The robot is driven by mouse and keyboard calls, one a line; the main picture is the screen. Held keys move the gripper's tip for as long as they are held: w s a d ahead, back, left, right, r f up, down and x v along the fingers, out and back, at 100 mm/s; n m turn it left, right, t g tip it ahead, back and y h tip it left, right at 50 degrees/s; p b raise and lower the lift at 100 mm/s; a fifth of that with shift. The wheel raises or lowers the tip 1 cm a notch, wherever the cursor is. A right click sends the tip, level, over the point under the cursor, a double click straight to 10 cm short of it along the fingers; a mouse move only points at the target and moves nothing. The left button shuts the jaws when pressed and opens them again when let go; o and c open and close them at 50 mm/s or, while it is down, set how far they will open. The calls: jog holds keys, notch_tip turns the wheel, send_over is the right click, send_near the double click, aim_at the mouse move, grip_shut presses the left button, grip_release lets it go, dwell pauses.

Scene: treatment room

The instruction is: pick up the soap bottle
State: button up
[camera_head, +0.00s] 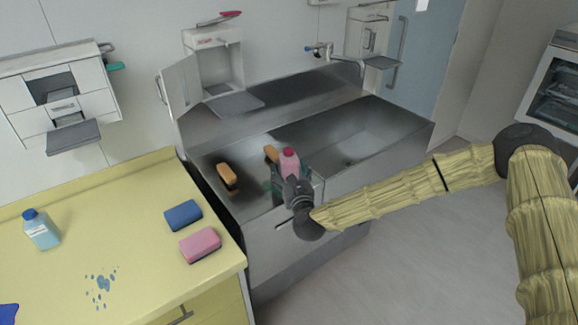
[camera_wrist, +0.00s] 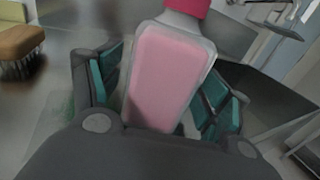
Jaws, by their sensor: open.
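A pink soap bottle (camera_head: 289,162) with a red cap stands on the left part of the steel sink counter. In the wrist view the bottle (camera_wrist: 165,75) fills the middle, its red cap cut off by the top edge. My gripper (camera_head: 291,180) is at the bottle; its teal-padded fingers (camera_wrist: 165,95) are spread, one on each side of it. The left finger shows a gap to the bottle; whether the right finger touches it I cannot tell. The lower end of the bottle is hidden behind my gripper. A second bottle (camera_head: 42,230), light blue with a blue cap, stands on the yellow counter.
A wooden brush (camera_head: 228,177) lies left of the pink bottle, and an orange-brown object (camera_head: 271,154) is just behind it. Blue (camera_head: 183,215) and pink (camera_head: 200,244) sponges lie on the yellow counter (camera_head: 140,205). The sink basin (camera_head: 365,140) to the right looks empty.

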jog(key=shift+r, duration=0.15)
jog(key=c, duration=1.5)
